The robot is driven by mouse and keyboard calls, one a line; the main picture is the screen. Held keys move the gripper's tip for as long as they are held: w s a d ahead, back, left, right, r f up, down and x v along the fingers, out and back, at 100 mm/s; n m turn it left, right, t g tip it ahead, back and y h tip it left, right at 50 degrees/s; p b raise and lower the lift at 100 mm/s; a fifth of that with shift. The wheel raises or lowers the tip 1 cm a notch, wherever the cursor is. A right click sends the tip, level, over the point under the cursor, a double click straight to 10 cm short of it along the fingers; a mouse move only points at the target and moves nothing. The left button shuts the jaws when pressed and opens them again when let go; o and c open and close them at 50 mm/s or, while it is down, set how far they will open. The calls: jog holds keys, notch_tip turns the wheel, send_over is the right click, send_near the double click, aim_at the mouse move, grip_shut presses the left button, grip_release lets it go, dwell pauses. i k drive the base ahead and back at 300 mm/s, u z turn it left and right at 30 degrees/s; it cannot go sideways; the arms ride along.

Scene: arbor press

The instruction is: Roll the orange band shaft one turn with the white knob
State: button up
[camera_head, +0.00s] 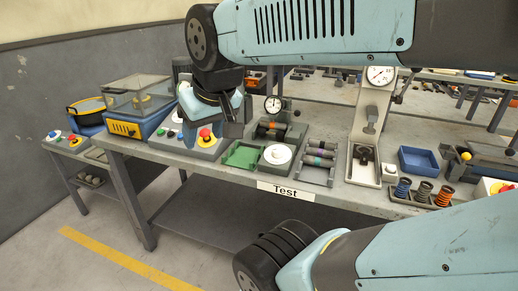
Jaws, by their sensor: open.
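My gripper (235,127) hangs at the end of my arm, dark and small, left of the dial gauge fixture. It is open, and nothing shows in it; its fingers are hard to make out. The fixture holds a dark shaft with an orange band (269,129), lying across supports under a small round dial gauge (273,104). My gripper is apart from the shaft and knob.
A white round plate (277,154) stands in front of the fixture, beside a green tray (243,155). A rack of banded shafts (319,158) lies to the right. A tall dial press (373,115), blue bin (418,160) and springs (423,191) stand farther right. Control boxes crowd the left.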

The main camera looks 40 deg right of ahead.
aim_at(277, 151)
jog(key=z, duration=1.45)
jog(key=k, duration=1.2)
jog(key=u, duration=0.65)
jog(key=i, duration=1)
jog(key=z, duration=0.05)
